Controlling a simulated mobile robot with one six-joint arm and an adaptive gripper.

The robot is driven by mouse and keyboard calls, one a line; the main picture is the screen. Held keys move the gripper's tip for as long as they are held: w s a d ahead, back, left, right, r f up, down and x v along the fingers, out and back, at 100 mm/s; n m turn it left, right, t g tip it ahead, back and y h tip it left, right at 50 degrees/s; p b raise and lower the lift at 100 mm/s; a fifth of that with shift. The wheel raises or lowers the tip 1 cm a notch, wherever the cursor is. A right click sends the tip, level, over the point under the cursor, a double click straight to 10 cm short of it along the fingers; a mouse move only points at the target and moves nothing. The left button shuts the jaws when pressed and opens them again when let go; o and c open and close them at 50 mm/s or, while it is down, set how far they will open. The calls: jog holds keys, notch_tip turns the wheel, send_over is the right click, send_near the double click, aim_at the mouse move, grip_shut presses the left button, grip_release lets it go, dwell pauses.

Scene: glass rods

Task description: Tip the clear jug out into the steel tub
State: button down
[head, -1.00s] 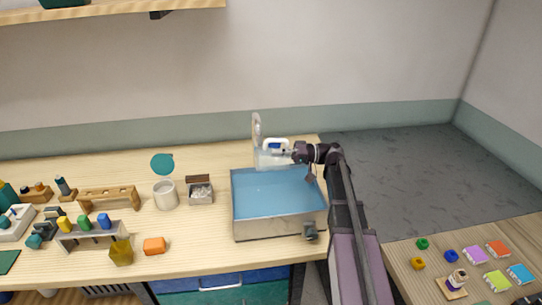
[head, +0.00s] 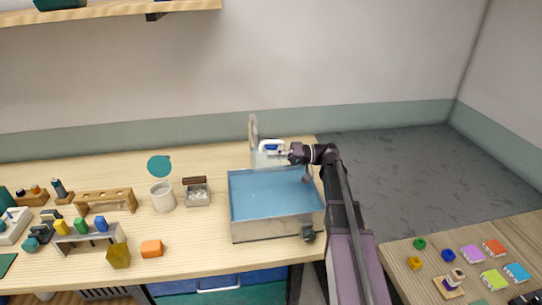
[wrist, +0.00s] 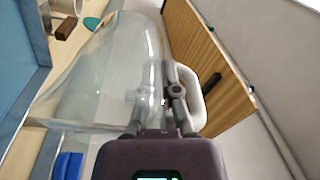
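The clear jug (wrist: 100,85) fills much of the wrist view, see-through, with a pale handle (wrist: 193,98) on its right. In the head view the jug (head: 262,160) is small and faint at the back edge of the steel tub. My gripper (head: 286,155) is at the jug's right side. In the wrist view my gripper's fingers (wrist: 175,92) are closed at the handle. I cannot tell how full the jug is or its exact tilt. The steel tub (head: 275,230) has grey walls and a blue inside, and stands just in front of the jug.
A tall pale upright piece (head: 254,130) stands behind the tub. Left of the tub are a small box (head: 196,195), a white cup (head: 162,196), an orange block (head: 151,248) and wooden racks. A dark fitting (head: 308,233) is at the tub's front right corner.

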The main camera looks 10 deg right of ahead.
aim_at(258, 170)
jog(key=shift+w+a+f+h+p, duration=0.1)
jog(key=shift+a+f+h+p, duration=0.1)
jog(key=shift+a+h+p, duration=0.4)
jog(key=shift+a+f+h+p, duration=0.2)
jog(key=shift+a+h+p, duration=0.3)
jog(key=shift+a+p, duration=0.1)
jog(key=a+f+h+p, duration=0.1)
jog(key=h+p, duration=0.1)
jog(key=shift+a+f+h, duration=0.3)
jog(key=shift+a+f, duration=0.05)
jog(key=shift+a, duration=0.05)
jog(key=h+p, duration=0.1)
jog(key=a+f+h+p, duration=0.1)
jog(key=p, duration=0.1)
jog(key=shift+f+h, duration=0.25)
jog(key=shift+h, duration=0.05)
jog(key=shift+d+f+h+p, duration=0.15)
jog(key=shift+f+h+p, duration=0.65)
jog(key=shift+h, duration=0.5)
jog(key=shift+r+p, duration=0.2)
jog(key=shift+p, duration=0.25)
